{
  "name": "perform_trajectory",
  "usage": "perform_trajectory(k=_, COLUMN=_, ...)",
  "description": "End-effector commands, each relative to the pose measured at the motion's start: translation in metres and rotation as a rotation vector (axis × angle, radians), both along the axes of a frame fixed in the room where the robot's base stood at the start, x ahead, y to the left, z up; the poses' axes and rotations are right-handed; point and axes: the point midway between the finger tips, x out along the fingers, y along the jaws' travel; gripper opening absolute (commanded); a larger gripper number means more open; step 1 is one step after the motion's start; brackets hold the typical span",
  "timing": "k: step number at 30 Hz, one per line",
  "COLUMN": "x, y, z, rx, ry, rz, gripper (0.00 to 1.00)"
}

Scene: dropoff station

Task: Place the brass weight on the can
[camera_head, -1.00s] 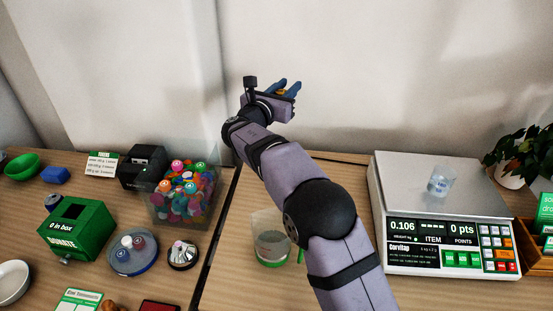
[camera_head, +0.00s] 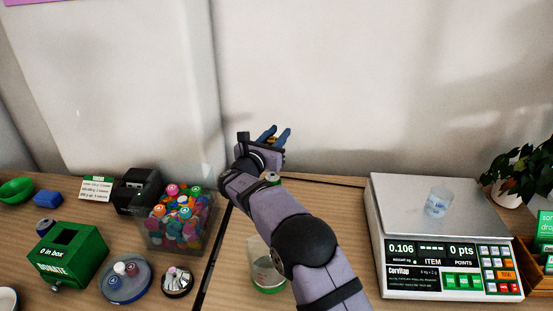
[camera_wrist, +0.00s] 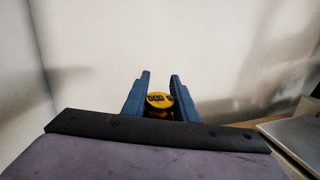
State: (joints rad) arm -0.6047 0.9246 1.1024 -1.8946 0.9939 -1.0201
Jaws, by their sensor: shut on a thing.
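The brass weight (camera_wrist: 158,101), a small golden disc marked 500, sits between the two blue fingers of my gripper (camera_wrist: 159,92) in the wrist view. In the head view my gripper (camera_head: 276,134) is shut on it above the back of the right table, with a bit of gold (camera_head: 271,140) showing between the fingers. A small can (camera_head: 272,177) stands at the back of that table, just below my gripper in the picture. My arm hides most of it; only its top part shows. The weight and the can are apart.
A scale (camera_head: 388,235) with a clear cup (camera_head: 438,201) stands at right, beside a plant (camera_head: 515,170). A clear container (camera_head: 256,265) stands behind my forearm. A wall rises behind.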

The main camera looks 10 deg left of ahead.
Motion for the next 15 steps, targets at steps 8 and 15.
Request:
perform_trajectory(k=8, x=0.0, y=0.0, z=-0.026, rx=-0.001, ry=-0.005, rz=-0.001, gripper=0.0)
perform_trajectory(k=15, x=0.0, y=0.0, z=-0.031, rx=0.001, ry=-0.004, rz=-0.001, gripper=0.0)
